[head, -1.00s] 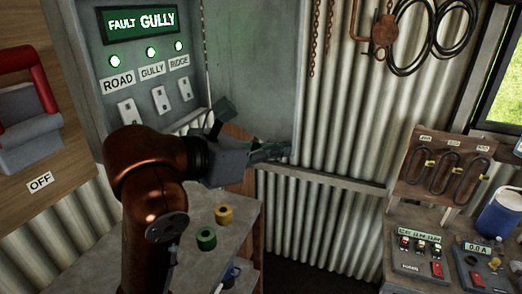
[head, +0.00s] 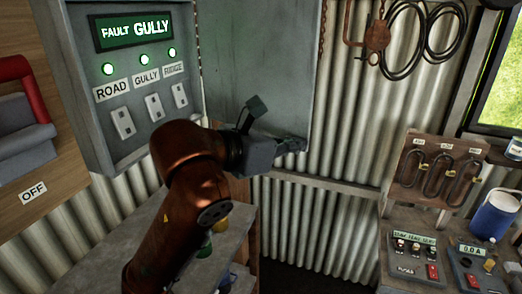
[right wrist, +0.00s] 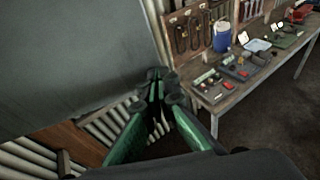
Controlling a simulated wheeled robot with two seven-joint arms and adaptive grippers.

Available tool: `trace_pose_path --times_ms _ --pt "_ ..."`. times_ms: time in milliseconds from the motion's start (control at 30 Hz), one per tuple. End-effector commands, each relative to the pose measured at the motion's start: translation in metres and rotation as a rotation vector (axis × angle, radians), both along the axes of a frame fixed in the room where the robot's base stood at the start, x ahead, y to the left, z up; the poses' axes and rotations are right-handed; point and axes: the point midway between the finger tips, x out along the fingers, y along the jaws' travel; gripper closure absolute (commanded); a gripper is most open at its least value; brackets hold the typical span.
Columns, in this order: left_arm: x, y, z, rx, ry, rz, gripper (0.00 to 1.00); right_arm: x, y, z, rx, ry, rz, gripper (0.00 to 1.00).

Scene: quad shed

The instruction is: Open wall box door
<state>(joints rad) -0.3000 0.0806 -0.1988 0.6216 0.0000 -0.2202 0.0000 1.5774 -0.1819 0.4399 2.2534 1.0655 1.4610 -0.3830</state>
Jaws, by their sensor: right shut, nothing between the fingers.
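The grey wall box (head: 100,75) is on the wall at upper left in the head view, with a lit "FAULT GULLY" display, three green lamps and three switches. Its grey door (head: 265,70) stands open, swung out to the right of the box. The door also fills the upper left of the right wrist view (right wrist: 70,60). My right gripper (head: 297,145) is at the door's lower edge near its free corner, fingers shut and empty. In the wrist view its green fingers (right wrist: 165,85) meet beside the door's edge; contact is unclear. My left gripper is out of view.
A grey bench (head: 110,245) stands below the box, with coloured rolls partly hidden by my right arm. A red-handled lever switch (head: 25,120) marked OFF is at far left. At right, a workbench holds meters, a fuse box (head: 412,265) and a blue jug (head: 494,215).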

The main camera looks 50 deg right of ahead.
Motion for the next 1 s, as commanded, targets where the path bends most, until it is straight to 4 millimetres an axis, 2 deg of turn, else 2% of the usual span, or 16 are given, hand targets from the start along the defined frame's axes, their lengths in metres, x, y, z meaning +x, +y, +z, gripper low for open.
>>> trace_pose_path --times_ms 33,200,500,700,1000 --pt "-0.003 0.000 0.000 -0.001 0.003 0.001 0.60 -0.007 -0.018 -0.001 0.004 -0.002 -0.016 1.00" --pt "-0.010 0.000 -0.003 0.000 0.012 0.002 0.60 -0.009 -0.065 -0.001 0.003 0.000 -0.028 1.00" --pt "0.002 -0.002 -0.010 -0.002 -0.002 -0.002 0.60 0.008 -0.127 -0.001 0.001 0.002 -0.022 1.00" --pt "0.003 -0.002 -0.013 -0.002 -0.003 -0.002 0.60 0.018 -0.149 -0.001 0.000 0.001 -0.021 1.00" --pt "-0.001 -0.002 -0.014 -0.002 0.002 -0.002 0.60 0.023 -0.159 0.000 0.000 0.001 -0.019 1.00"
